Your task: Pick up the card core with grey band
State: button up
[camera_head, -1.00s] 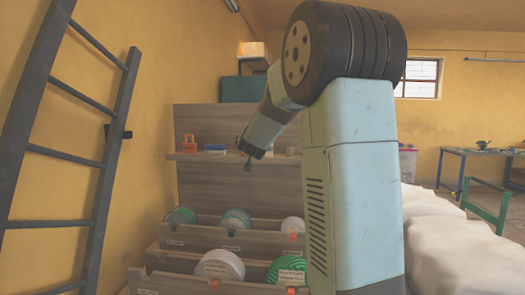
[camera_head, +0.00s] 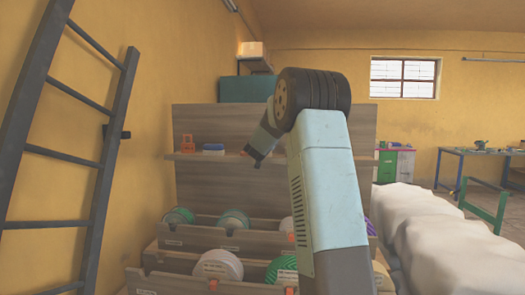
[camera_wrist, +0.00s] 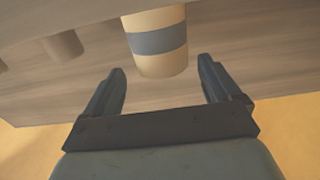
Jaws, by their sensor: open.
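The card core with grey band (camera_wrist: 157,42) shows in the wrist view as a pale cream cylinder with a blue-grey band around its middle. It lies ahead of my gripper (camera_wrist: 161,65), roughly centred between the fingers, with its near end at about fingertip level. The fingers are open and spread to either side of it, with gaps showing on both sides. In the head view my gripper (camera_head: 257,161) is small and dark, at the height of the wooden shelf (camera_head: 184,156). I cannot make out the core in the head view; my arm covers part of the shelf.
On the shelf are an orange item (camera_head: 187,143) and a blue and white item (camera_head: 213,149). Below stand wooden bins (camera_head: 205,263) with several green and white rolls. A dark ladder (camera_head: 85,150) leans at the left. White lumpy sacks (camera_head: 440,235) lie at the right.

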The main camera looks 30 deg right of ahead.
jog(key=shift+f+x, duration=0.15)
jog(key=shift+x, duration=1.2)
jog(key=shift+f+x, duration=0.15)
jog(key=shift+x, duration=1.25)
jog(key=shift+w+a, duration=0.1)
jog(key=shift+a, duration=0.1)
jog(key=shift+c, duration=0.4)
jog(key=c, duration=1)
